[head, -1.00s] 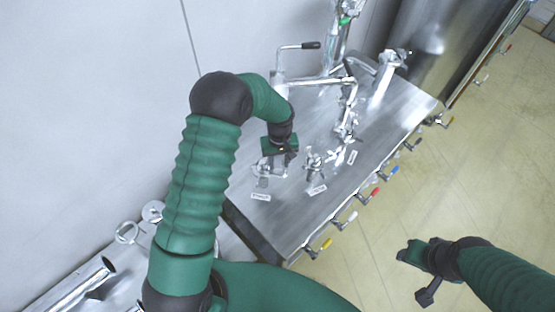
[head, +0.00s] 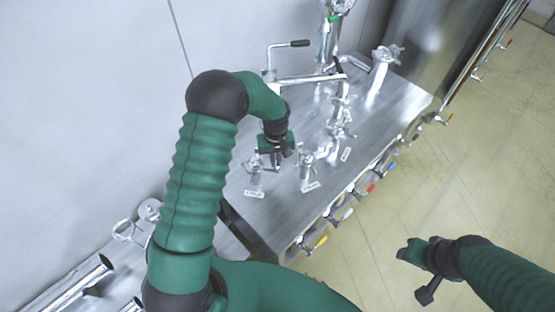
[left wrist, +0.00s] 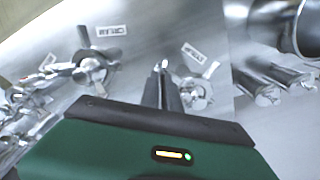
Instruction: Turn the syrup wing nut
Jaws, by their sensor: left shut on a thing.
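Several metal wing nuts stand on valve stems on the steel table, each beside a small white label. My left gripper (head: 276,158) points down at this nut's right side. In the left wrist view its fingers (left wrist: 163,82) are together against one wing, and the contact is partly hidden.
A second wing nut (head: 306,162) stands close to the right of my left gripper. A pipe with a black-handled lever (head: 298,44) rises behind. Coloured valve handles (head: 372,188) line the table's front edge. The floor on the right is clear.

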